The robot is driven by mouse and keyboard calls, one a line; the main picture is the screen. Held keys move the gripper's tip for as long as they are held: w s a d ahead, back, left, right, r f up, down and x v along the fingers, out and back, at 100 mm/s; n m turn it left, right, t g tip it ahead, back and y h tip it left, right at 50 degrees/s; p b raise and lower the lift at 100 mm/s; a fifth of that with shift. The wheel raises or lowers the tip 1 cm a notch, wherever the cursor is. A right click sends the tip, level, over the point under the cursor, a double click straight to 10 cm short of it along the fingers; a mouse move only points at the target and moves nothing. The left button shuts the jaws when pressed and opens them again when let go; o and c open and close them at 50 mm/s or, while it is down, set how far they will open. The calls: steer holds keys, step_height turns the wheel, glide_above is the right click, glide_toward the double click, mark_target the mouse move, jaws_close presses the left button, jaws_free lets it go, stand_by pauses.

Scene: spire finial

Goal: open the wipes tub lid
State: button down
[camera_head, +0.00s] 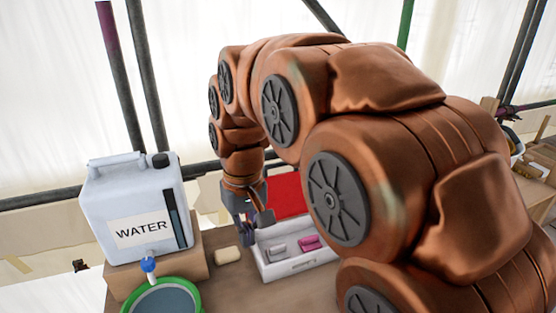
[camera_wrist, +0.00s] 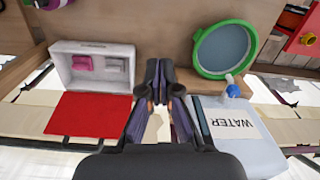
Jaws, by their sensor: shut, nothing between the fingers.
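The white open-topped tub (camera_head: 298,266) stands on the wooden table, right of my gripper in the head view. A flat red panel (camera_head: 288,193) rises behind it and looks like its lid, swung back. The inside of the tub shows, with pink and grey pieces in it. In the wrist view the white tub (camera_wrist: 66,72) is at the left, with the red panel (camera_wrist: 88,115) along its edge. My gripper (camera_head: 247,238) points down just left of the tub. In the wrist view my gripper (camera_wrist: 160,72) has its fingers together and empty.
A white water container (camera_head: 135,205) stands on a wooden block at the left, its blue tap (camera_head: 148,265) above a green-rimmed basin (camera_head: 192,292). A cream bar (camera_head: 228,255) lies on the table between basin and tub. My arm hides the table's right part in the head view.

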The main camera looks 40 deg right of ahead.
steer(key=w+d+r+m+t+b, duration=0.1)
steer(key=w+d+r+t+b, duration=0.1)
steer(key=w+d, duration=0.95)
steer(key=w+d+r+t+b, duration=0.1)
steer(key=w+d+r+b, duration=0.15)
steer(key=w+d, duration=0.9)
steer(key=w+d+f+t+h, duration=0.1)
steer(key=w+d+f, duration=0.1)
steer(key=w+d, duration=0.45)
steer(key=b+x, duration=0.4)
steer(key=x, duration=0.5)
steer(key=shift+s+a+f+m, duration=0.15)
steer(key=shift+s+a+m, duration=0.15)
steer(key=shift+s+a+f, duration=0.1)
steer(key=shift+s+a, duration=0.05)
steer(key=shift+s, duration=0.5)
steer(key=shift+s+a, duration=0.15)
steer(key=shift+s, duration=0.5)
steer(key=shift+s, duration=0.1)
steer(key=shift+f, duration=0.1)
